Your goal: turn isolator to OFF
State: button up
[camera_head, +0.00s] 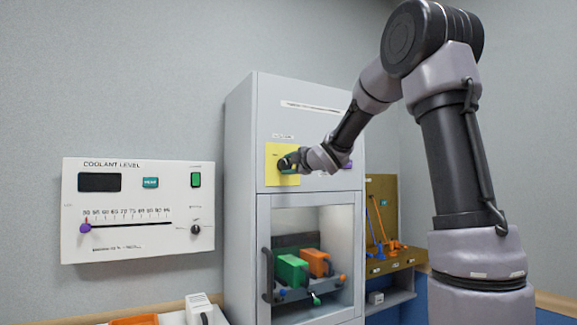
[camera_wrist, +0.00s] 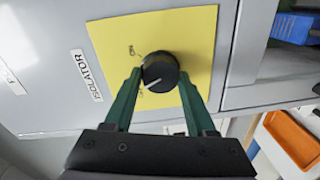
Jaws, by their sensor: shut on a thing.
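The isolator is a round black knob (camera_wrist: 160,72) with a white pointer line, on a yellow plate (camera_wrist: 195,32) beside an ISOLATOR label (camera_wrist: 87,75). In the wrist view the pointer aims down and left, toward the partly hidden mark below the knob; the ON mark is above left. My gripper (camera_wrist: 158,80) has its green fingers on both sides of the knob, shut on it. In the head view my gripper (camera_head: 290,160) is at the yellow plate (camera_head: 273,175) on the grey cabinet (camera_head: 240,150), and the knob is mostly hidden.
Below the plate is a windowed compartment (camera_head: 340,225) with green (camera_head: 290,270) and orange blocks (camera_head: 316,262). A coolant level panel (camera_head: 140,245) is on the wall at left. A tool board (camera_head: 380,200) stands at right. The wrist view shows an orange tray (camera_wrist: 290,140) at lower right.

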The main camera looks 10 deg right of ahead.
jog(key=shift+f+n, duration=0.1)
jog(key=shift+n, duration=1.8)
jog(key=o, duration=1.4)
jog(key=shift+c, duration=0.2)
jog(key=v, duration=1)
jog(key=shift+s, duration=0.45)
